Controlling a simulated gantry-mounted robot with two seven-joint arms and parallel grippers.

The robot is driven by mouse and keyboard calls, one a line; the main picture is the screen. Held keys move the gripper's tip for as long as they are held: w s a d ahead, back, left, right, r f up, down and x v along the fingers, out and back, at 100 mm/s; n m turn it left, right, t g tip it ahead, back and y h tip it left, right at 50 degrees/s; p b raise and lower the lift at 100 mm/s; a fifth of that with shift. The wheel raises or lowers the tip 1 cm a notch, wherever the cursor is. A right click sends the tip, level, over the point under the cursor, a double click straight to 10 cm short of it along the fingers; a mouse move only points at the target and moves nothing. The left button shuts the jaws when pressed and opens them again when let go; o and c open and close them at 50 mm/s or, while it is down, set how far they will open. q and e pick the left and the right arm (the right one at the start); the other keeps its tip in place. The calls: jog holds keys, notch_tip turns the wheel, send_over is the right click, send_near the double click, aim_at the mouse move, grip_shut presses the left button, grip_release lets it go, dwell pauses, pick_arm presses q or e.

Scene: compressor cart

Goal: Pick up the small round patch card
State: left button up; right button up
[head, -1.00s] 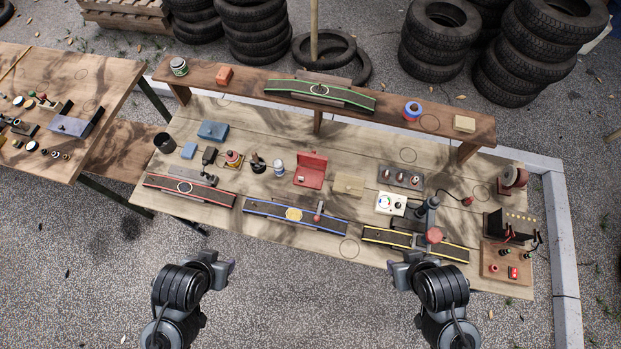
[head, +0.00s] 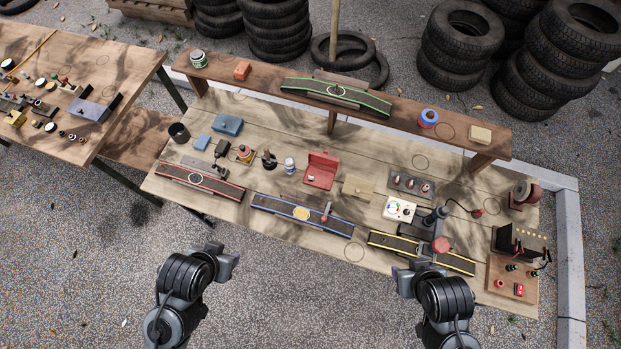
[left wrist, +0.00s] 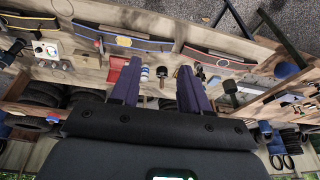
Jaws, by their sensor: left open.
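I cannot tell for sure which piece is the small round patch card. A yellow round piece (head: 301,213) lies on the blue-edged strip (head: 275,206) on the bench. Several small round pieces (head: 50,127) also lie on the left table, too small to tell apart. My left gripper (head: 230,258) is in front of the bench's near edge, apart from everything. In the left wrist view its two dark fingers (left wrist: 158,85) stand wide apart with nothing between them. My right gripper (head: 408,270) is near the yellow-edged strip (head: 449,262); its fingers are not clear.
The bench (head: 345,252) holds a red open case (head: 321,170), a red-edged strip (head: 215,185) and a white gauge box (head: 399,209). A raised shelf (head: 260,88) runs along its back. The left table (head: 130,75) stands beside it. The gravel in front is clear.

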dwell(0.3)
pick_arm(q)
jog(key=c, duration=0.4)
jog(key=shift+c, duration=0.2)
